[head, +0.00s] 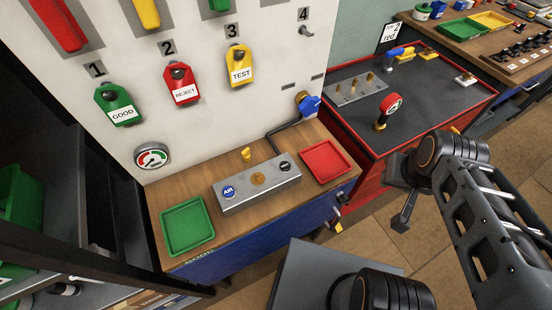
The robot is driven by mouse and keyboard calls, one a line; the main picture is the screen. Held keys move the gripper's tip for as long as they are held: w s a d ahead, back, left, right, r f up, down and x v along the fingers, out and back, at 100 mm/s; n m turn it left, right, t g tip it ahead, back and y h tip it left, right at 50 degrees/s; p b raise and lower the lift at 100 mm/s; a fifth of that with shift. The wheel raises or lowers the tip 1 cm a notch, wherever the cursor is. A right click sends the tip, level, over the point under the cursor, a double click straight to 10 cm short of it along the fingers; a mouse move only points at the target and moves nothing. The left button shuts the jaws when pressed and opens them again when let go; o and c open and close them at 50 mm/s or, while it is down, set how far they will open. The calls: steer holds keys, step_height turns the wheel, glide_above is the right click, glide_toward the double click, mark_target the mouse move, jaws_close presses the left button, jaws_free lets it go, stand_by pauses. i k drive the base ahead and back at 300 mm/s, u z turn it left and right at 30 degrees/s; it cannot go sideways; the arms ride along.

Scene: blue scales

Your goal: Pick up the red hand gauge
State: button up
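A round gauge with a red rim (390,104) stands upright on the black top of the red cart, on a yellow and dark stem. It looks like the red hand gauge. My gripper (403,216) is at the right, below and in front of that gauge, apart from it, and hangs by the cart's front side. Only a dark finger-like part shows, so I cannot tell whether it is open or shut. I see nothing held in it.
The red cart (446,107) also bears a metal plate with pegs (361,88) and a blue-handled tool (401,54). The wooden bench has a green tray (187,226), a metal box (256,187) and a red tray (325,161). A dial (151,156) is on the wall.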

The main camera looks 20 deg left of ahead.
mark_target(391, 104)
steer(key=u, duration=0.7)
steer(key=k, duration=0.25)
steer(key=z, duration=1.35)
steer(key=i, duration=0.55)
steer(key=u, duration=2.3)
